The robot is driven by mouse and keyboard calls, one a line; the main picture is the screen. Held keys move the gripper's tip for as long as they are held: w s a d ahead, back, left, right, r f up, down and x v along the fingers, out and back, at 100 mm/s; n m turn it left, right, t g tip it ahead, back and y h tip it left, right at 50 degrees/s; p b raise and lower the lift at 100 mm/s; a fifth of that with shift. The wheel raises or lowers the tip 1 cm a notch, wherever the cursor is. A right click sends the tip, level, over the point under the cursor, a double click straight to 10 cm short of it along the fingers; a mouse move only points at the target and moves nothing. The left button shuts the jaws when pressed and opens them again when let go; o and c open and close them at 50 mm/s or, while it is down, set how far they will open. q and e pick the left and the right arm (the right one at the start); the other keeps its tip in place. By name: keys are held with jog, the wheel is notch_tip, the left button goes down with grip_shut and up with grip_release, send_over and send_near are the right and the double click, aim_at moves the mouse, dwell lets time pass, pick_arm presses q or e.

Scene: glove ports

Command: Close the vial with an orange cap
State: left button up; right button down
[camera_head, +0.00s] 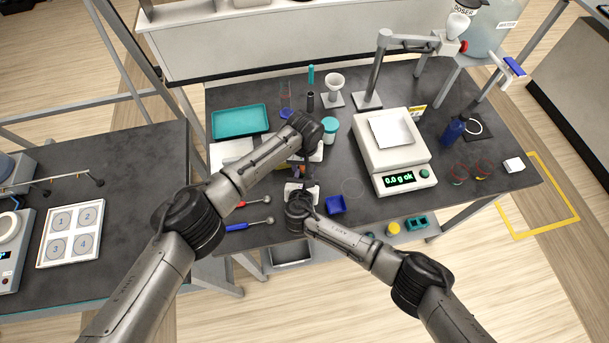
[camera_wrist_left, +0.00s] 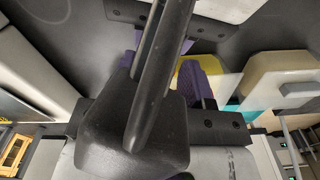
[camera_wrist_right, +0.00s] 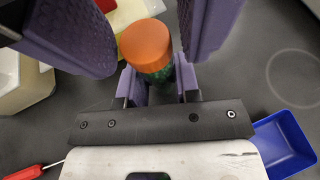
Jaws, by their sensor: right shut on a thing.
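The orange cap (camera_wrist_right: 146,42) sits on top of a dark green vial (camera_wrist_right: 160,75) in the right wrist view. Whether it is fully tightened I cannot tell. My right gripper (camera_wrist_right: 160,85) is shut on the vial, its narrow purple fingers on either side below the cap. My left gripper (camera_wrist_right: 150,30) shows there as two large purple fingers, wide apart, with the cap between them and no visible contact. In the left wrist view a dark bar hides the middle of the left gripper (camera_wrist_left: 163,65). In the head view both grippers face each other, the vial mostly hidden.
A blue bin (camera_head: 336,204) stands right of my right gripper. A red-handled spoon (camera_head: 254,202) and a blue-handled spoon (camera_head: 250,225) lie left. A scale (camera_head: 393,150) stands right; a teal tray (camera_head: 240,121) and a teal-lidded jar (camera_head: 330,128) stand behind.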

pick_arm(q)
jog(key=shift+o, duration=0.7)
jog(key=shift+r, duration=0.1)
jog(key=shift+r, duration=2.15)
jog(key=shift+c, duration=0.2)
jog(key=shift+d+r+n, duration=0.3)
jog(key=shift+r+n, duration=0.4)
jog(key=shift+r, duration=0.2)
jog(key=shift+a+r+n, duration=0.3)
jog(key=shift+r+n, duration=0.55)
jog(key=shift+n, duration=0.05)
jog(key=shift+f, duration=0.1)
jog(key=shift+f, duration=3.95)
